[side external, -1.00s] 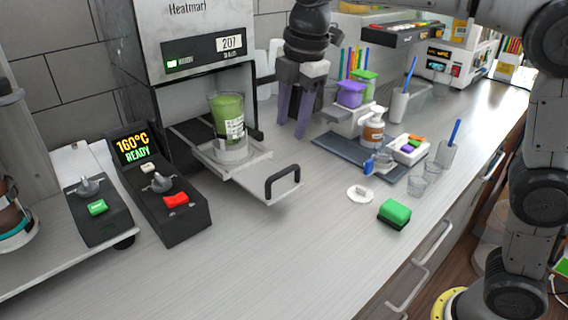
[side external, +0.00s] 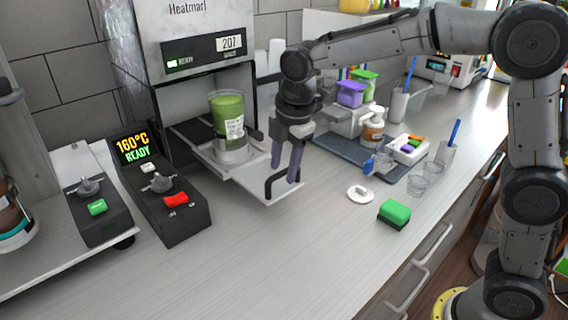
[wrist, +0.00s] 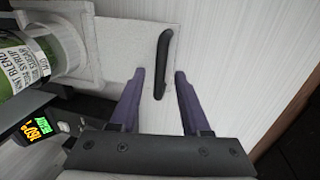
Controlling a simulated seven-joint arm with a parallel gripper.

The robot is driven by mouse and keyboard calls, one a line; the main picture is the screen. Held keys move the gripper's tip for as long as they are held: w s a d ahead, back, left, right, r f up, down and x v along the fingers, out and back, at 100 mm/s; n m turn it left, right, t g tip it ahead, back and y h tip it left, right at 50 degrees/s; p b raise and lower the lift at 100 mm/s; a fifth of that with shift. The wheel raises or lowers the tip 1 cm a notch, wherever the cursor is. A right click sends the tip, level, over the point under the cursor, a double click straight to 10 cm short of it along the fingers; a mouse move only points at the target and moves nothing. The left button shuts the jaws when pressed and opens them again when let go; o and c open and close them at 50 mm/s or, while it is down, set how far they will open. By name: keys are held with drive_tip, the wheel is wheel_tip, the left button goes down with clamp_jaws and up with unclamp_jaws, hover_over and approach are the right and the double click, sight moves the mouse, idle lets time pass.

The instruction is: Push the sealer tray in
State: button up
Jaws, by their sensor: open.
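The sealer tray (side external: 252,180) is pulled out of the sealer (side external: 195,60), with a black handle (wrist: 161,64) at its front end. A cup of green drink (side external: 227,115) stands upright in the tray's holder; part of its label shows in the wrist view (wrist: 28,60). My gripper (side external: 285,176) is open and empty at the tray's handle end. In the wrist view its purple fingers (wrist: 161,75) are on either side of the handle's line, with the handle between and just past their tips. Whether they touch it I cannot tell.
A control box (side external: 165,195) with a red switch stands left of the tray. To the right are a dark mat (side external: 345,150) with bottles and tubs, a white lid (side external: 360,193) and a green sponge (side external: 394,212). The counter in front is clear.

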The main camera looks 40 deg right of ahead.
clamp_jaws()
drive_tip(key=shift+r, duration=0.1)
idle(1.2)
